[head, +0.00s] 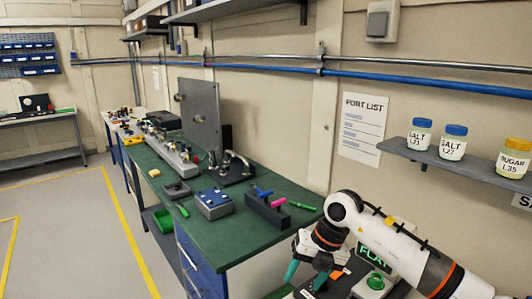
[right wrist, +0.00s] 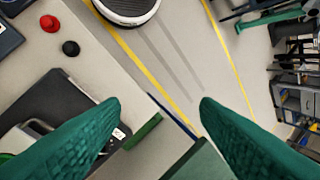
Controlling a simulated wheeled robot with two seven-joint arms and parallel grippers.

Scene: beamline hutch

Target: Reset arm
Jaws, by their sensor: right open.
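My right arm comes in from the lower right of the head view, bent at a white joint. Its right gripper (head: 305,277) hangs downward in front of the bench's near end, with green fingers. In the right wrist view the two green fingers of this gripper (right wrist: 160,104) are wide apart with nothing between them. Below them show a pale worktop edge and the floor. My left arm and left gripper are in neither view.
A green-topped bench (head: 240,238) holds a blue box (head: 214,203), a dark rack (head: 266,212) and a metal plate (head: 200,115). A device marked FLAT (head: 375,254) stands close to my right arm. A shelf (head: 450,165) with jars is above. Floor at left is clear.

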